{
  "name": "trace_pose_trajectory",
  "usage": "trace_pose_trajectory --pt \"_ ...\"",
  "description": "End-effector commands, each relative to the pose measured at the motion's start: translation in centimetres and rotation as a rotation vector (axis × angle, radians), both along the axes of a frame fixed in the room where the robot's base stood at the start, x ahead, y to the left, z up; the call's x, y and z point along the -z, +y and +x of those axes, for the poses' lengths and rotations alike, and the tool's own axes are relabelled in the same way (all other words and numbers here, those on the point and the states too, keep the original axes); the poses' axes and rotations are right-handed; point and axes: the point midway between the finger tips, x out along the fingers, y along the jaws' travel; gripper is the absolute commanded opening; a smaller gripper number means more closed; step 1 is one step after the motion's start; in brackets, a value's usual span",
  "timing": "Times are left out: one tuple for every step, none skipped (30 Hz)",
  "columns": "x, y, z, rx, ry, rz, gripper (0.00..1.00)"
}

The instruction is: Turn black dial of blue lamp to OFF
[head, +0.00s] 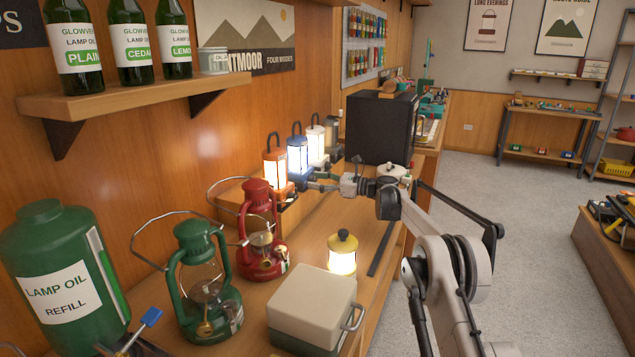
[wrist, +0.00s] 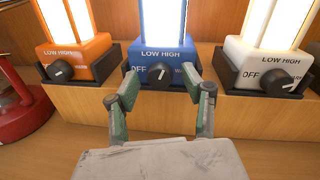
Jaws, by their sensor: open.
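The blue lamp (head: 297,157) stands lit in a row of lamps on a wooden step by the wall. In the wrist view the blue lamp's base (wrist: 165,55) is straight ahead, marked OFF at left and LOW HIGH above; the right-hand label is partly hidden. Its black dial (wrist: 158,74) has a white mark that points up and slightly right, away from OFF. My gripper (wrist: 161,82) is open, with one finger on each side of the dial. I cannot tell whether either finger touches it. In the head view my gripper (head: 322,182) is at the lamp's front.
A lit orange lamp (wrist: 75,50) stands left and a lit white lamp (wrist: 268,55) right, each with its own black dial. Red (head: 262,235) and green (head: 200,285) lanterns, a small yellow lamp (head: 342,252) and a lidded box (head: 313,310) stand on the counter nearer me.

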Motion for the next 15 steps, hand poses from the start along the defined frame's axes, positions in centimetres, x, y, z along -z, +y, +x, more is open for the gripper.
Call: trace_pose_trajectory --pt "0.0 -0.01 0.0 0.0 0.0 0.0 0.44" --pt "0.0 -0.02 0.0 0.0 0.0 0.0 0.44" --pt "0.01 -0.02 0.0 0.0 0.0 0.0 0.44" --pt "0.01 -0.02 0.0 0.0 0.0 0.0 0.41" --pt "0.01 -0.02 0.0 0.0 0.0 0.0 0.37" --pt "0.01 -0.03 -0.01 0.0 0.0 0.0 0.32" --pt "0.0 -0.03 -0.01 0.0 0.0 0.0 0.28" --pt "0.01 -0.03 -0.01 0.0 0.0 0.0 0.24" --pt "0.0 -0.03 -0.01 0.0 0.0 0.0 0.19" --pt "0.01 -0.04 -0.01 0.0 0.0 0.0 0.15" --pt "0.01 -0.04 -0.01 0.0 0.0 0.0 0.11" --pt "0.01 -0.04 -0.01 0.0 0.0 0.0 0.05" --pt "0.01 -0.04 -0.01 0.0 0.0 0.0 0.01" --pt "0.01 -0.04 -0.01 0.0 0.0 0.0 0.0" --pt "0.01 -0.04 -0.01 0.0 0.0 0.0 0.0"
